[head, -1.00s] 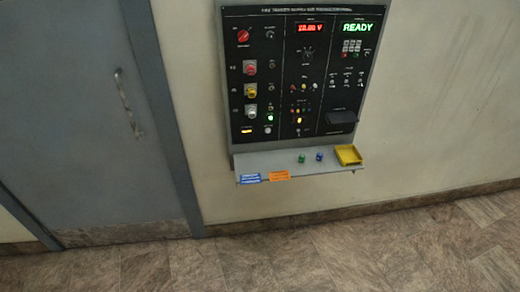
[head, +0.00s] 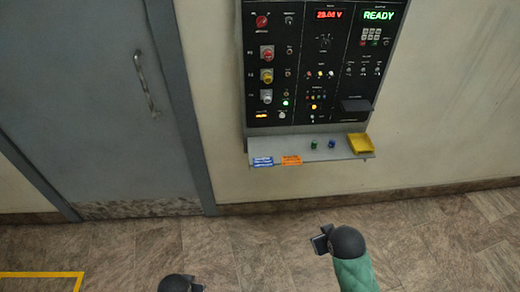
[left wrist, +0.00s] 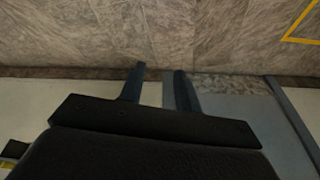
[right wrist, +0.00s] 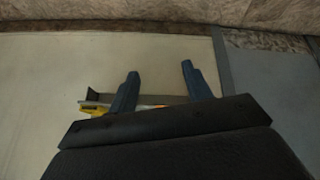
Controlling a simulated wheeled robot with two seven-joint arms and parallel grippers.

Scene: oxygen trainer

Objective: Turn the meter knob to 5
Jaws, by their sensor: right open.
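The meter knob (head: 324,42) is a small dark dial on the middle column of the black panel, below the red display (head: 329,15), which appears to read 28.00 V. The scale marks around it are too small to read. My right gripper (head: 319,241) is low in front of the panel, well away from the knob. In the right wrist view its fingers (right wrist: 158,84) are apart and empty. My left gripper (head: 197,289) shows only at the bottom edge of the head view. In the left wrist view its fingers (left wrist: 160,80) are apart with nothing between them.
A grey shelf (head: 250,152) juts out below the panel, with a green knob (head: 314,145), a blue knob (head: 332,144) and a yellow tray (head: 360,144). A grey door (head: 90,100) is at the left. The floor in front is clear.

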